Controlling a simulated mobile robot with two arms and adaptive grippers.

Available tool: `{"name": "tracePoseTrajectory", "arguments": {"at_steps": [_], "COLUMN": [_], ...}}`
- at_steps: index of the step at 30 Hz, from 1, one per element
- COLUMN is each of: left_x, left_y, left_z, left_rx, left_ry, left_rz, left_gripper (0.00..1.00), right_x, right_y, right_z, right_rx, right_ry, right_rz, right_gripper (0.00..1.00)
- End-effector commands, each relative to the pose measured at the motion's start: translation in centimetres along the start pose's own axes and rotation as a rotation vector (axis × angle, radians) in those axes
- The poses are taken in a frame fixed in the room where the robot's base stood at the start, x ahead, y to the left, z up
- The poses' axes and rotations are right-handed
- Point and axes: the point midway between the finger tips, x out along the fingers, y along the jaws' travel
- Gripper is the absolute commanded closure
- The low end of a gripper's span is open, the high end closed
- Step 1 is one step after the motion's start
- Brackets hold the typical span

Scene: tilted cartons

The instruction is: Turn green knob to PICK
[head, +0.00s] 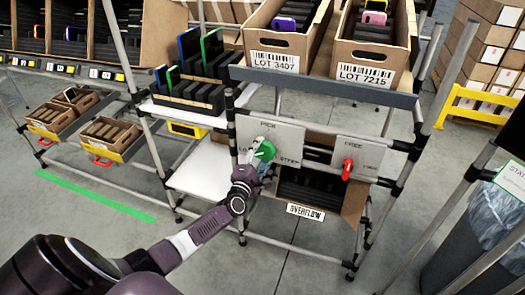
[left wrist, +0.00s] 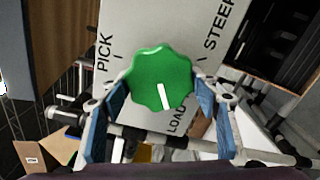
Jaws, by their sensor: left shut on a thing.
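The green knob (head: 265,150) sits on a grey panel (head: 285,138) with labels PICK, LOAD and STEEP. In the left wrist view the knob (left wrist: 160,72) fills the middle, and its white pointer mark points down toward LOAD. PICK (left wrist: 104,52) is printed at its upper left and STEEP (left wrist: 217,27) at its upper right. My left gripper (head: 256,164) is at the knob in the head view. Its blue finger pads (left wrist: 162,112) stand on both sides of the knob's lower part, shut on it. My right gripper is not in view.
A red knob (head: 347,167) is on a second panel (head: 369,155) to the right. Cartons LOT 3407 (head: 276,61) and LOT 7215 (head: 365,74) stand tilted on the rack above. An OVERFLOW carton (head: 350,207) is below. Rack posts stand close to the gripper.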

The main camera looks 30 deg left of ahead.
Motion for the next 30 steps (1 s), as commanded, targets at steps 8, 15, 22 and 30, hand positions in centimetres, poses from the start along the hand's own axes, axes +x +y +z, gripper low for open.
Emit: {"name": "tracePoseTrajectory", "arguments": {"at_steps": [8,15,22,30], "left_x": [0.0,0.0,0.0,-0.1], "left_y": [0.1,0.1,0.2,0.2], "left_z": [0.1,0.1,0.1,0.2], "left_rx": [0.261,0.49,0.709,0.964], "left_ry": [0.001,0.0,0.0,-0.001], "left_rz": [-0.002,-0.003,-0.003,-0.004], "left_gripper": [0.68,0.68,0.68,0.68], "right_x": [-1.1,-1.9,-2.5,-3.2], "right_y": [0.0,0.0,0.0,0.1], "right_z": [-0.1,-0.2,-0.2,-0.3], "right_rx": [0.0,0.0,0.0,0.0], "right_ry": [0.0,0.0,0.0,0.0], "right_rz": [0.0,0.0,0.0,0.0], "right_gripper": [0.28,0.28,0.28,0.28]}}
